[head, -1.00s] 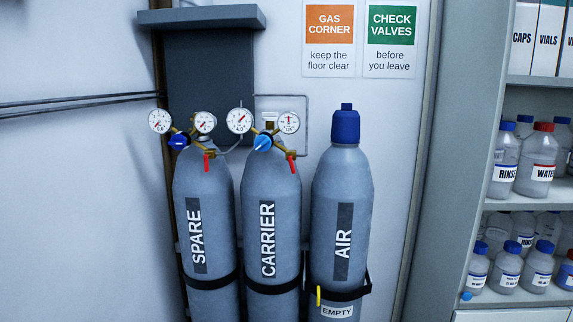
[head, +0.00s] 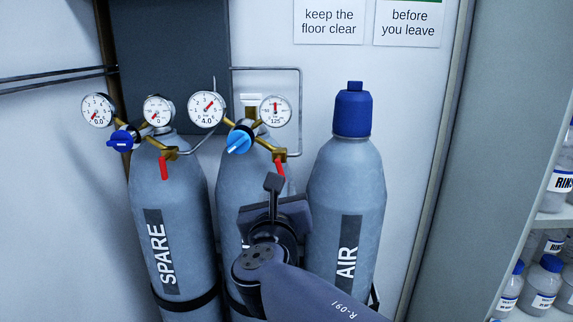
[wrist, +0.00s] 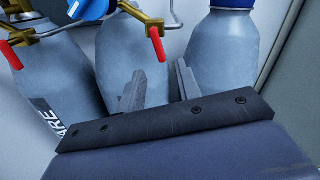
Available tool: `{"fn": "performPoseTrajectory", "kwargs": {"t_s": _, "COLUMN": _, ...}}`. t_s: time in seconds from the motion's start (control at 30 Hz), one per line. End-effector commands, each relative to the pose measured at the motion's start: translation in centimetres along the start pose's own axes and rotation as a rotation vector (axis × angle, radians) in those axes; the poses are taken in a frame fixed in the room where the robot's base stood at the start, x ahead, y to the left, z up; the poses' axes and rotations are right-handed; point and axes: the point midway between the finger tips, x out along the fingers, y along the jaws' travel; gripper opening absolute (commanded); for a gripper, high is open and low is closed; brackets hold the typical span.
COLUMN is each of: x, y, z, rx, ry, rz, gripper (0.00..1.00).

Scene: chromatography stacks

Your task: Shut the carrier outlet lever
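The carrier outlet lever (head: 279,165) is red and hangs down from the brass outlet of the carrier regulator, across the line of the outlet. It also shows in the wrist view (wrist: 157,45). The grey carrier cylinder (head: 229,180) stands in the middle, its label mostly hidden by my arm. My gripper (head: 273,184) is just below the lever in the head view. In the wrist view its two fingers (wrist: 159,88) stand apart with nothing between them, and the lever is beyond the tips, not touched as far as I see.
The spare cylinder (head: 170,205) stands left, with its own red lever (head: 164,167). The air cylinder (head: 345,190), blue-capped, stands right. The carrier's light blue knob (head: 239,142) and gauges (head: 206,109) are close above. A bottle shelf (head: 550,220) is at far right.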

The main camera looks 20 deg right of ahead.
Motion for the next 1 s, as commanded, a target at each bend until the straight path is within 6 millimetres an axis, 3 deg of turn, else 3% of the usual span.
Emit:
{"fn": "performPoseTrajectory", "kwargs": {"t_s": 0.17, "x": 1.8, "y": 0.0, "z": 0.0, "rx": -0.008, "ry": -0.001, "rz": -0.003, "gripper": 0.33}}
{"fn": "performPoseTrajectory", "kwargs": {"t_s": 0.6, "x": 9.1, "y": 0.0, "z": 0.0, "rx": -0.004, "ry": 0.001, "rz": -0.001, "gripper": 0.33}}
{"fn": "performPoseTrajectory", "kwargs": {"t_s": 1.0, "x": 10.7, "y": 0.0, "z": 0.0, "rx": -0.003, "ry": -0.001, "rz": 0.001, "gripper": 0.33}}
